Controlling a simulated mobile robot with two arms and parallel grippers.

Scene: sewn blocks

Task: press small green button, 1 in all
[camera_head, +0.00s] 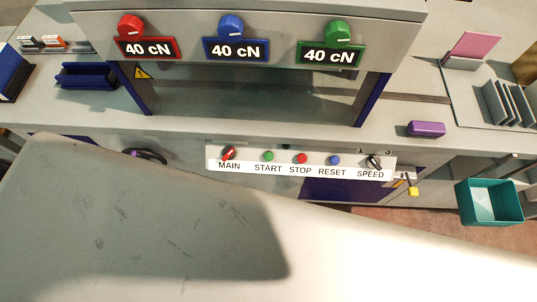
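The small green button (268,156) is on the control panel (220,165) at the front of the machine, above the label START. A small red button (302,158) above STOP and a small blue button (334,160) above RESET sit to its right. A red and black switch (229,153) above MAIN is to its left. A black knob (375,162) above SPEED is at the right end. Nothing covers the green button. Neither of my grippers shows in the head view.
Above are red (130,27), blue (231,26) and green (338,31) dials, each over a 40 cN plate. A purple block (426,129) lies on the table at right. A teal bin (488,203) is at lower right. A large pale surface fills the foreground below the panel.

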